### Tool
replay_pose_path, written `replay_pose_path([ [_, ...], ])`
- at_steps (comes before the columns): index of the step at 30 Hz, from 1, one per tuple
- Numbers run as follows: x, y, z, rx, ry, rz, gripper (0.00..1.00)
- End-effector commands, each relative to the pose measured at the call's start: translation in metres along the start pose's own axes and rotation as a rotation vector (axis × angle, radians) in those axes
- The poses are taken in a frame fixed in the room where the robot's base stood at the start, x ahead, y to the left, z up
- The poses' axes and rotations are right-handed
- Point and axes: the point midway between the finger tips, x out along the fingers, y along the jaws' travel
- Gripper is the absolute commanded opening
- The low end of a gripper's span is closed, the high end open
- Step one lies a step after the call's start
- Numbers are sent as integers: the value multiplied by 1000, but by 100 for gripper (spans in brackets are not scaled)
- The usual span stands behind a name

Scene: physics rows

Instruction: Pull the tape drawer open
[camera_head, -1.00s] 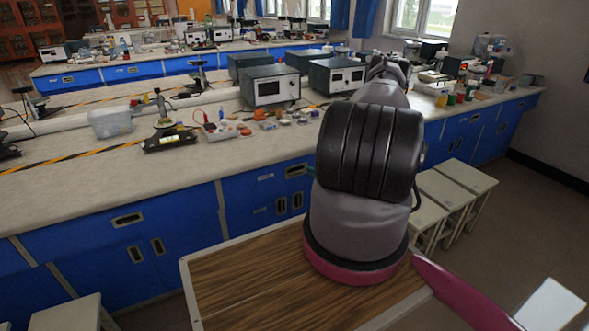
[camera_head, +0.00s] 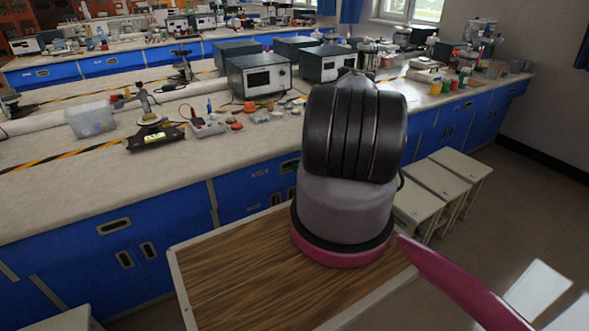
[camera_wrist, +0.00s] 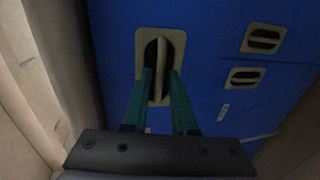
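The blue drawer front (camera_wrist: 205,45) fills much of the wrist view. It has a beige recessed handle (camera_wrist: 172,40) with an upright bar across its dark opening. My gripper (camera_wrist: 161,72) has two green fingers apart, with their tips at this handle. The fingertips appear to lie either side of the bar; whether they touch it is unclear. No tape label is legible, and the drawer looks flush. In the head view my arm hides the gripper and this handle.
Two more beige handles (camera_wrist: 263,38) (camera_wrist: 243,77) sit on the blue front to the right. A wood-topped surface (camera_head: 235,285) is below my arm. Pale stools (camera_head: 440,185) stand right of it. The bench top (camera_head: 60,205) holds instruments and small parts.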

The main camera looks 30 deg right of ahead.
Motion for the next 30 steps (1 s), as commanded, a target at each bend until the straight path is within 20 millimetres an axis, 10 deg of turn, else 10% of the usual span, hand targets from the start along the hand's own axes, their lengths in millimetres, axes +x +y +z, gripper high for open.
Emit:
replay_pose_path([
  [13, 15, 0, 0, 0, 0, 0, 26],
  [16, 15, 0, 0, 0, 0, 0, 0],
  [30, 15, 0, 0, 0, 1, 0, 0],
])
